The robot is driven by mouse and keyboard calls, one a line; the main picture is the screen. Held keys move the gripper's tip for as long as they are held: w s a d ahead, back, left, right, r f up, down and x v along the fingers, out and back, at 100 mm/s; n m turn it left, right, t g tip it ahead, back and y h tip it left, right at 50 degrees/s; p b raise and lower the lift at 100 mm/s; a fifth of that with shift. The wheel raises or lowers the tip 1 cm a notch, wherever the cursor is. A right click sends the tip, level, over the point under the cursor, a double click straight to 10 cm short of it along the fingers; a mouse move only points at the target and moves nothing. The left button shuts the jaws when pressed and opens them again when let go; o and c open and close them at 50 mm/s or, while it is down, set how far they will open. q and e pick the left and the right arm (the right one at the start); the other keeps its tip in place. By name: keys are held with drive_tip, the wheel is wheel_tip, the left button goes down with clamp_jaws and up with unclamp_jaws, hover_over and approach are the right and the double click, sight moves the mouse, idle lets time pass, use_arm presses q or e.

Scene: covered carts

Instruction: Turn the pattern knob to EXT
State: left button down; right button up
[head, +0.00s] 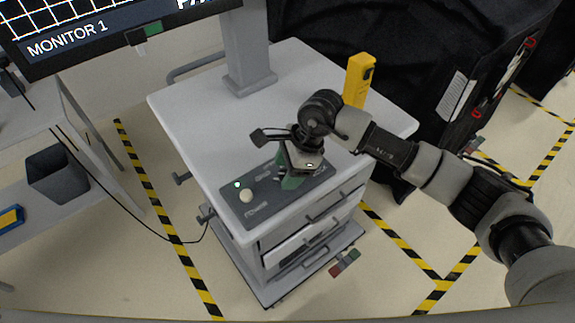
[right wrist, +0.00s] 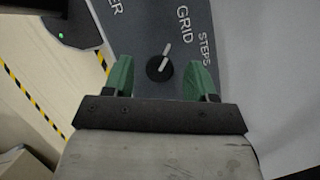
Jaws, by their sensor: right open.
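The grey control panel (head: 250,208) lies on the cart top near its front edge. My right gripper (head: 290,182) is above the panel's right part, pointing down, and hides the knob in the head view. In the right wrist view, a black round knob (right wrist: 159,68) with a pale pointer shows between the open green fingers of the gripper (right wrist: 161,80). The fingers look apart from the knob. The pointer tilts up and slightly right, toward the printed GRID (right wrist: 184,25); STEPS (right wrist: 207,50) is to its right. No EXT label is readable. My left gripper is not in view.
The panel also bears a pale round button (head: 246,195) and a lit green lamp (head: 237,184). A yellow device (head: 358,80) stands at the back right of the white cart top (head: 205,105). A monitor on a post (head: 250,70) rises behind. Black covered carts stand right.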

drive_tip(key=shift+c, duration=0.3)
drive_tip(key=c, duration=0.9)
drive_tip(key=shift+o, duration=0.2)
drive_tip(key=shift+s+f+m+t+b, duration=0.15)
drive_tip(key=shift+m+t+b, duration=0.1)
drive_tip(key=shift+m+b, duration=0.5)
drive_tip(key=shift+w+f+m+t+b, duration=0.1)
drive_tip(key=shift+m+t+b, duration=0.15)
drive_tip(key=shift+m+b, duration=0.45)
drive_tip(key=m+t+b, duration=0.1)
drive_tip(key=m+b, duration=0.2)
drive_tip(key=b, duration=0.1)
drive_tip(key=m+t+h+b, duration=0.1)
drive_tip(key=m+b, duration=0.3)
drive_tip(key=m+t+b, duration=0.2)
drive_tip(key=m+b, duration=0.2)
drive_tip(key=shift+s+a+m+h+b, duration=0.2)
drive_tip(key=shift+s+m+h+b, duration=0.1)
drive_tip(key=shift+h+b, duration=0.1)
drive_tip(key=shift+r+m+h+b, duration=0.2)
drive_tip(key=shift+m+h+b, duration=0.5)
drive_tip(key=shift+m+b, duration=1.05)
drive_tip(key=o, duration=0.9)
drive_tip(key=shift+s, duration=0.1)
